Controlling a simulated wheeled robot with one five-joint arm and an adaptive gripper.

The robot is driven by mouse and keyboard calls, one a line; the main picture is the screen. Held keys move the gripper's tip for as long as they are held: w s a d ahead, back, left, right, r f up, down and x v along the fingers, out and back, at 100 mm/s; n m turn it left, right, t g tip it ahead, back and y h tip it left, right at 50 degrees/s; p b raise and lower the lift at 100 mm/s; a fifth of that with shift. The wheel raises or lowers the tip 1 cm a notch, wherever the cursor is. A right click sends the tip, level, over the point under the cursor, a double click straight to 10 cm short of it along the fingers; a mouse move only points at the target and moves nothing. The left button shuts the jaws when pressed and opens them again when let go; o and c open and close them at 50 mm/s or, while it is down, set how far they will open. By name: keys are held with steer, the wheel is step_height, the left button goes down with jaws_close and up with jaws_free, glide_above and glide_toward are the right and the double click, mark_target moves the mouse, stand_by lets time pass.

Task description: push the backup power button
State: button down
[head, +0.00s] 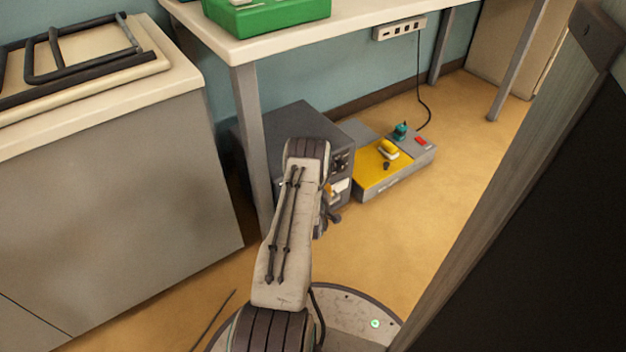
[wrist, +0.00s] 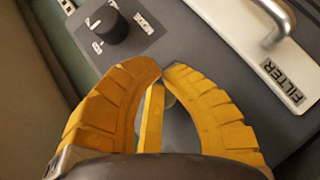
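No button labelled backup power is readable in either view. The dark grey box (head: 290,125) stands on the floor under the table, with a panel facing right. In the wrist view its panel (wrist: 205,45) fills the picture, with a black knob (wrist: 112,25) at upper left and a white FILTER drawer (wrist: 265,55) at right. My gripper (wrist: 162,70) has its yellow fingers bowed, tips together, in front of this panel. In the head view my arm mostly hides the gripper.
A grey and yellow floor unit (head: 385,178) lies right of the box, with a red switch (head: 421,141) and a cable up to a power strip (head: 400,29). A table leg (head: 254,140) and cabinet (head: 110,200) stand left. Floor (head: 440,220) is clear at right.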

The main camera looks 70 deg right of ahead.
steer(key=shift+w+d, duration=0.2)
steer(key=shift+w, duration=0.05)
steer(key=shift+s+a, duration=0.25)
steer(key=shift+s, duration=0.05)
stand_by(0.4)
stand_by(0.7)
